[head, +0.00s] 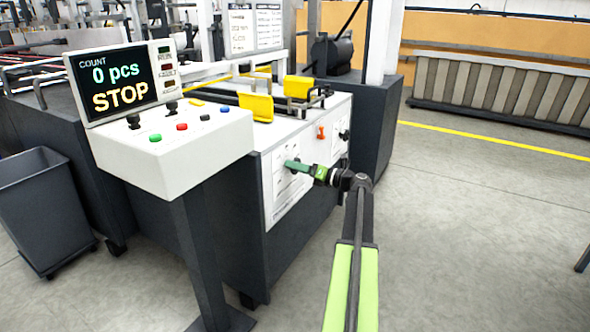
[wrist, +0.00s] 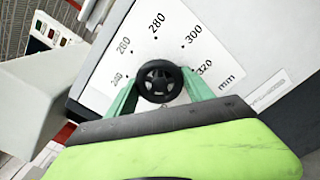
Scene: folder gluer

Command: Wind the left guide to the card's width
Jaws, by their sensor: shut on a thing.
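A black handwheel (wrist: 160,81) sits on the white front panel (wrist: 205,35) of the machine. A printed scale around it reads 260, 280, 300 and 320 mm in the wrist view. My gripper (wrist: 160,88) has its green fingers on both sides of the handwheel and is shut on it. In the head view my gripper (head: 292,166) reaches the panel and hides most of the wheel. Yellow guides (head: 257,107) and (head: 298,87) stand on top of the machine. I cannot tell the card's width from these views.
A control console (head: 170,150) with a display (head: 118,86) reading 0 pcs and STOP stands left of my arm. An orange switch (head: 321,132) and another black knob (head: 344,135) are on the panel to the right.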

